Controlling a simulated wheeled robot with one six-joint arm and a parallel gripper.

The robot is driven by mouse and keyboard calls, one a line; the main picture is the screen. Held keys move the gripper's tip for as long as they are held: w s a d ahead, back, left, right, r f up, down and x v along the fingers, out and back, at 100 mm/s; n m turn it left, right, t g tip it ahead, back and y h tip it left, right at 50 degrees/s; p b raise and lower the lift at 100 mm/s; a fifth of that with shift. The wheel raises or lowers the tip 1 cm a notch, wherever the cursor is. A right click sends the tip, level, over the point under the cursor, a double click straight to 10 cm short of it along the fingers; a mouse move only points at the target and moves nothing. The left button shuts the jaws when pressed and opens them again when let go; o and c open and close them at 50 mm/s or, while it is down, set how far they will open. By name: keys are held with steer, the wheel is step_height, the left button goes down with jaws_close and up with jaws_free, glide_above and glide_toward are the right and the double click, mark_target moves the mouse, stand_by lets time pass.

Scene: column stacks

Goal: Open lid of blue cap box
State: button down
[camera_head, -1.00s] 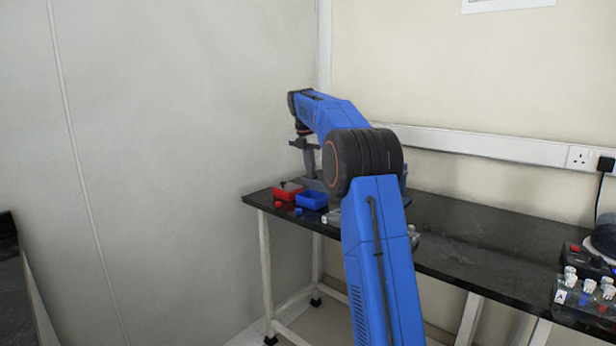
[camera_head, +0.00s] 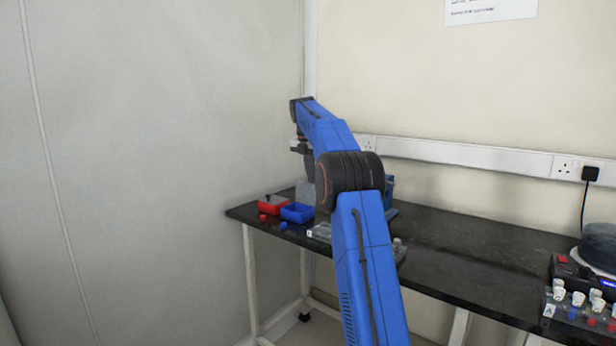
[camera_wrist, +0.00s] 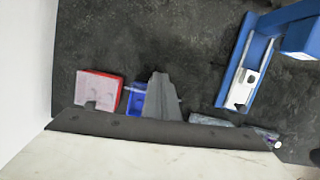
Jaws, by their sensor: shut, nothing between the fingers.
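The blue cap box (camera_head: 297,212) sits near the left end of the black bench, to the right of the red box (camera_head: 272,205). In the wrist view, the blue box (camera_wrist: 135,98) shows just left of the grey fingers, which partly hide it. Whether it has a lid on is too small to tell. My gripper (camera_wrist: 163,97) is shut and empty. In the head view, my gripper (camera_head: 304,150) hangs above the boxes, apart from them and partly hidden by my arm.
A small red cap (camera_head: 263,218) and a blue cap (camera_head: 283,226) lie in front of the boxes. A blue device (camera_wrist: 240,75) stands to the right in the wrist view. A rack of white-topped bottles (camera_head: 578,300) is at the far right. The left wall stands close to the boxes.

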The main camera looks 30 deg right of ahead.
steer(key=shift+w+d+f, duration=0.15)
steer(key=shift+d, duration=0.2)
steer(key=shift+w+d+f, duration=0.1)
steer(key=shift+d, duration=0.25)
steer(key=shift+r, duration=0.15)
steer(key=shift+r, duration=0.65)
steer(key=shift+r, duration=0.1)
